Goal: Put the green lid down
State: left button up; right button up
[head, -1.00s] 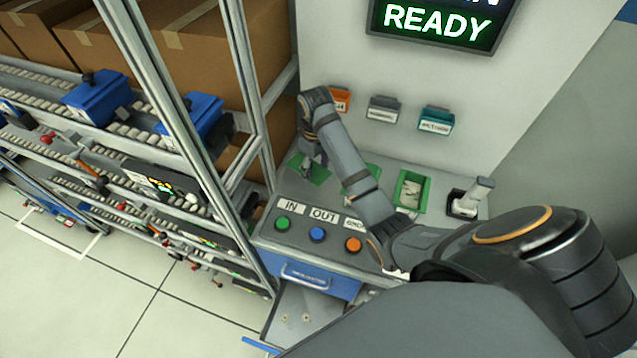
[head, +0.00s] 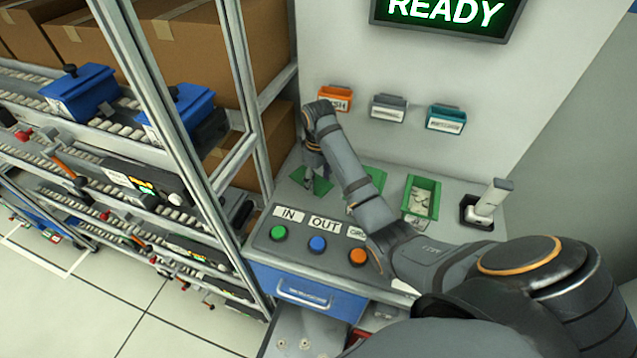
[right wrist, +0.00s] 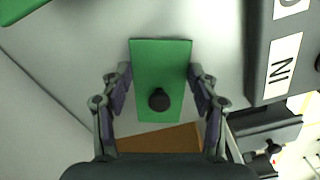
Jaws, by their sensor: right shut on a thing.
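The green lid (head: 318,183) is a flat rectangle with a black knob, at the left end of the grey desk. It also shows in the right wrist view (right wrist: 160,60), between my fingers. My right gripper (head: 310,174) points down at it and is shut on it; the right wrist view shows the gripper (right wrist: 160,90) with one finger at each long side. I cannot tell whether the lid touches the desk top. My left gripper is not in view.
The grey desk (head: 455,215) holds an open green bin (head: 422,200) and a grey handle in a dark socket (head: 488,205). Green, blue and orange buttons (head: 318,244) line its front. A metal rack (head: 244,100) with cartons stands close on the left. My right forearm covers part of the desk.

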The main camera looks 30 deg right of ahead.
aim_at(319, 186)
jog(key=o, duration=0.5)
jog(key=shift+c, duration=0.2)
jog(key=o, duration=0.4)
jog(key=shift+f, duration=0.1)
jog(key=shift+o, duration=0.2)
jog(key=shift+r, duration=0.3)
notch_tip(319, 186, up, 12)
jog(key=p, duration=1.1)
jog(key=shift+f, duration=0.15)
